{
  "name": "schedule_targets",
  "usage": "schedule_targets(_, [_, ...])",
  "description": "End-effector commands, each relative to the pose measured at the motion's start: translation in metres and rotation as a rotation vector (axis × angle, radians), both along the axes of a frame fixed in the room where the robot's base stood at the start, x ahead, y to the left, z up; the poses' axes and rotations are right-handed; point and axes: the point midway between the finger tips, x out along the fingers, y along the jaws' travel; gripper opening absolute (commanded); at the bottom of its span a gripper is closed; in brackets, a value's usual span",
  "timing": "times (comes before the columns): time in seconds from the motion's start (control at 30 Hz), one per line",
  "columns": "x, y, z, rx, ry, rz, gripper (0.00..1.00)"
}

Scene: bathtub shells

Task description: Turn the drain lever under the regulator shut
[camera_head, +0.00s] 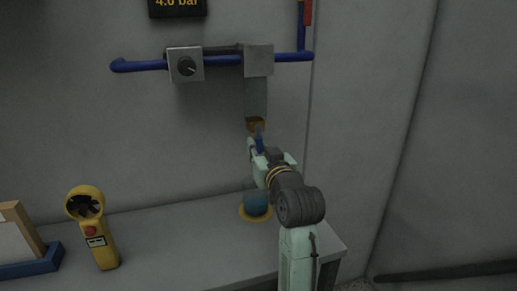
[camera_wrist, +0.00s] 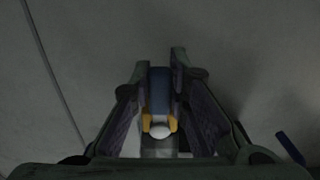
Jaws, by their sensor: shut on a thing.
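The regulator (camera_head: 258,60) is a grey box on a blue pipe on the back wall, with a translucent bowl (camera_head: 256,97) hanging below it. A brass-coloured drain fitting (camera_head: 256,122) sits at the bowl's bottom. The blue drain lever (camera_head: 259,137) shows just below the fitting, running down toward my gripper (camera_head: 259,150), and its lower end is hidden. In the wrist view the blue lever (camera_wrist: 160,88) lies between the two fingers of my gripper (camera_wrist: 161,95), which is shut on it. Whether the valve is open or closed cannot be told.
A blue cup (camera_head: 257,203) on a yellow base stands on the grey bench (camera_head: 190,245) below the regulator. A yellow handheld meter (camera_head: 95,228) and a blue tray (camera_head: 32,264) stand at the left. A grey box with a knob (camera_head: 185,65) sits on the pipe.

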Motion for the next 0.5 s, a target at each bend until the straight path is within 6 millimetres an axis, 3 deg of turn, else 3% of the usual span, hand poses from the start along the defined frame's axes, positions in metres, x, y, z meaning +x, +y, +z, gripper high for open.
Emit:
schedule_targets(0.1, [-0.0001, 0.0000, 0.0000, 0.000, 0.000, 0.000, 0.00])
schedule_targets(0.5, [-0.0001, 0.0000, -0.0001, 0.000, 0.000, 0.000, 0.00])
